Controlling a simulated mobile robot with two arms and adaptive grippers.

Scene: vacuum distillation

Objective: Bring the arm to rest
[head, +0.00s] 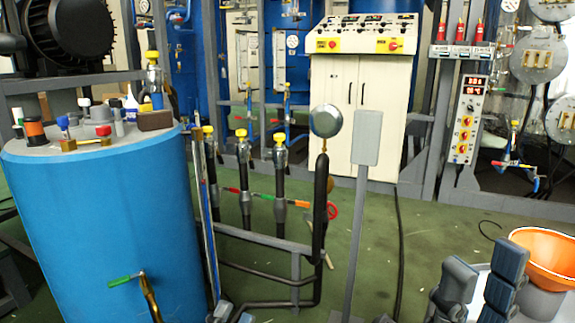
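Dark grey-blue finger-like parts, which look like my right gripper (480,284), stand in the lower right corner. Two of these parts are apart with a pale surface between them, and I see nothing held there. An orange funnel (543,258) is just to their right; I cannot tell if it touches them. The arm behind the gripper is cut off by the picture's edge. I cannot make out my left gripper; small grey shapes at the bottom edge are too cut off to name.
A blue drum (95,225) with small items on top fills the left. Black pipes with yellow-topped valves (243,150) and a round gauge (326,120) stand in the middle. A cream control cabinet (358,105) stands behind. Green floor (440,235) is open at centre right, crossed by a black cable.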

